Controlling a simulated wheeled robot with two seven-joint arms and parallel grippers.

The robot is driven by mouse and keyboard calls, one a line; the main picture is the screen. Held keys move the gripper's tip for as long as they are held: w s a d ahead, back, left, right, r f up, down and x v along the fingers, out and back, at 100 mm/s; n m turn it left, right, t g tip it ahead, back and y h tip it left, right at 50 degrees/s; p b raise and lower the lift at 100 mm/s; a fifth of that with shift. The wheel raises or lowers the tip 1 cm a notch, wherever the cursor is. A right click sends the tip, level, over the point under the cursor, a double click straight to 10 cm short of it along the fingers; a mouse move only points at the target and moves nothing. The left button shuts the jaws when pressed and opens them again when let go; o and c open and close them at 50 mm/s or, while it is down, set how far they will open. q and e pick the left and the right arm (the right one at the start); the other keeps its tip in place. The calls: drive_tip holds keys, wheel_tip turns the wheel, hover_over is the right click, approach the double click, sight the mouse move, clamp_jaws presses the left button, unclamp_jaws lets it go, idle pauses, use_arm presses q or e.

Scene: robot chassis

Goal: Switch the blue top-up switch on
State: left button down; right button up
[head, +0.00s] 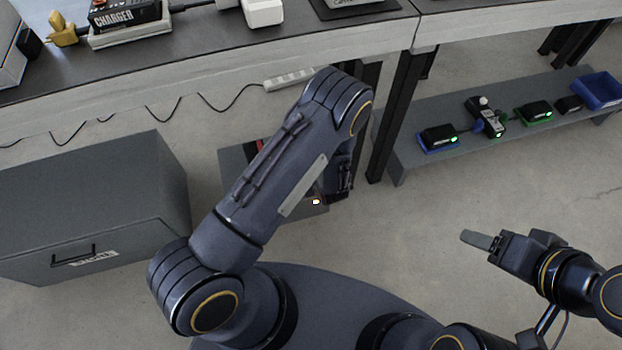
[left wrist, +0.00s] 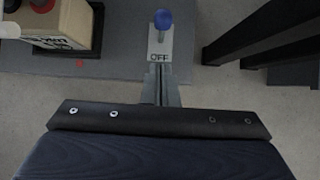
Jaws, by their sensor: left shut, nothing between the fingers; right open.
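The blue top-up switch (left wrist: 163,20) shows in the left wrist view as a blue round knob above a pale plate (left wrist: 154,47). The plate carries the word OFF at its near end. My left gripper (left wrist: 160,72) is shut and empty, with its fingertips just below the OFF label and short of the blue knob. I cannot tell whether the tips touch the plate. In the head view my left arm hides the switch. My right gripper (head: 476,240) is open and empty over the floor at the right, far from the switch.
In the left wrist view a beige and black box (left wrist: 58,22) stands left of the switch, and dark legs (left wrist: 262,30) stand right. The head view shows a large grey box (head: 90,205), the workbench (head: 200,68) and a low shelf (head: 440,161) with several devices.

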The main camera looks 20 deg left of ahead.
use_arm(q)
wheel_tip(320, 180, up, 9)
drive_tip(key=s+d+p, duration=0.1)
drive_tip(key=s+p, duration=0.1)
drive_tip(key=shift+s+d, duration=0.15)
drive_tip(key=shift+d, duration=0.15)
drive_tip(key=a+r+n+g+y, duration=0.1)
drive_tip(key=a+r+n, duration=0.65)
drive_tip(key=r, duration=0.35)
drive_tip(key=s+a+r+n+g+h, duration=0.1)
drive_tip(key=s+a+r+n+h, duration=0.15)
drive_tip(key=s+r+n, duration=0.5)
drive_tip(key=s+a+r+n+g+h, duration=0.1)
drive_tip(key=s+a+r+n+h, duration=0.15)
drive_tip(key=s+r+n, duration=0.5)
drive_tip(key=s+d+r+n+t+h, duration=0.3)
drive_tip(key=s+d+r+n+h, duration=0.1)
drive_tip(key=s+r+n, duration=0.35)
wheel_tip(320, 180, up, 28)
drive_tip(key=p, duration=2.8)
drive_tip(key=shift+w+d+r+n+p, duration=0.2)
drive_tip(key=shift+w+n+p, duration=0.15)
drive_tip(key=shift+w+n, duration=0.05)
